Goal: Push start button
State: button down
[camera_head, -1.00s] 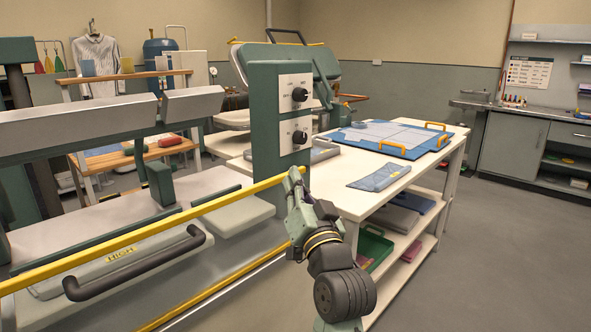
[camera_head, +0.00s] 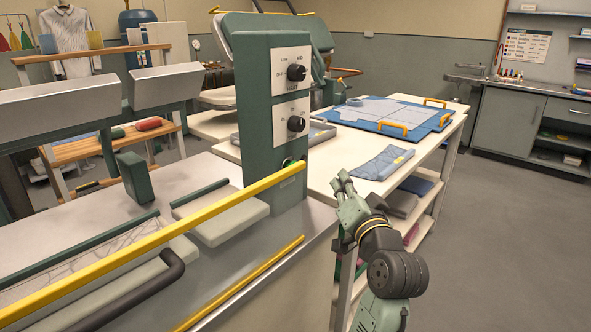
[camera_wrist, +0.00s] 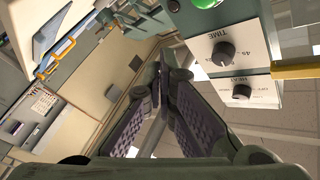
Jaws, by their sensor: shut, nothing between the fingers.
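The green start button (camera_wrist: 205,3) shows at the top edge of the wrist view, partly cut off, on the green post beside the TIME dial. In the head view the green control post (camera_head: 250,130) carries a HEAT dial (camera_head: 296,73) and a TIME dial (camera_head: 295,124). The button's place low on the post is mostly hidden near the yellow bar. My gripper (camera_head: 343,180) is shut and empty, right of the post and apart from it. Its fingers (camera_wrist: 166,68) also show shut in the wrist view, with the dials to their right.
A yellow bar (camera_head: 150,232) runs across the press front and past the post. A white table (camera_head: 325,177) with a blue board (camera_head: 385,117) and a folded blue garment (camera_head: 382,163) stands behind my gripper. Open floor (camera_head: 510,240) lies to the right.

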jog(key=w+a, duration=0.5)
jog(key=a, duration=0.2)
dwell(1.2)
